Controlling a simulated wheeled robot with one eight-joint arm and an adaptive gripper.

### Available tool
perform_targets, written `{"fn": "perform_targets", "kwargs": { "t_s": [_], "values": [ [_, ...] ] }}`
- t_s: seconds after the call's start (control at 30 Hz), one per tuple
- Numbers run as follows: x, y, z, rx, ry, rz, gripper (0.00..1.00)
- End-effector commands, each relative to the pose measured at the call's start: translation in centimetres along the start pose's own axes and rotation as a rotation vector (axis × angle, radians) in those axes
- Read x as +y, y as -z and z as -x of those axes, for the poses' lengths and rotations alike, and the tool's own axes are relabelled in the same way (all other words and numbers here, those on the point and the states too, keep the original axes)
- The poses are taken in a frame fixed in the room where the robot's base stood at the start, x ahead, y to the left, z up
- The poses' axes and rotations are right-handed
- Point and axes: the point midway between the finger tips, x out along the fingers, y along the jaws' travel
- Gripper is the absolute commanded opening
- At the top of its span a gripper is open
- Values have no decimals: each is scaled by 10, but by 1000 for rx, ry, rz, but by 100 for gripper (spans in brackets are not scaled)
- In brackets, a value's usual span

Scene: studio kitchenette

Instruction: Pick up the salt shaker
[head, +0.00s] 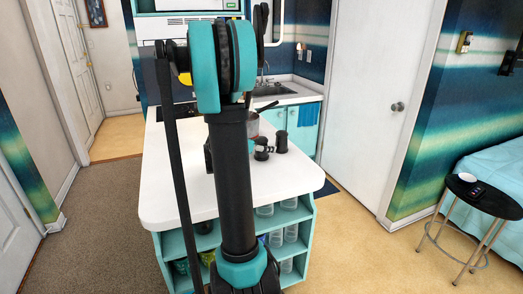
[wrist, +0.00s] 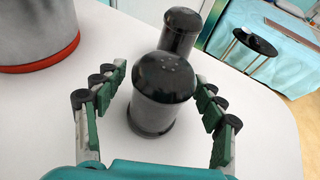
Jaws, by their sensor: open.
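Two dark, round-topped shakers stand upright on the white counter. The nearer shaker (wrist: 162,95), with small holes in its glossy black cap and a grey body, stands between the fingers of my gripper (wrist: 160,84) in the wrist view. My gripper is open, with a green-padded finger on each side and white counter visible between the fingers and the shaker. The second shaker (wrist: 180,32) stands just behind it. No label shows, so I cannot tell which one holds salt. In the head view, dark shapes including a shaker (head: 281,142) show right of my arm.
A grey pot with a red base band (wrist: 38,35) stands left of the shakers. The white island counter (head: 180,180) has open shelves with clear cups below. A black stool (head: 485,195) stands at right, and the counter right of the shakers is clear.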

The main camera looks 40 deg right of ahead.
Motion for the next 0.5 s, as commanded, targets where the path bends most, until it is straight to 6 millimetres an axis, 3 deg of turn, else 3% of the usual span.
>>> {"fn": "perform_targets", "kwargs": {
  "t_s": [0.2, 0.5],
  "values": [
    [0, 2, -25, 0, 0, -1, 70],
    [0, 2, -28, 0, -1, 0, 67]
  ]
}}
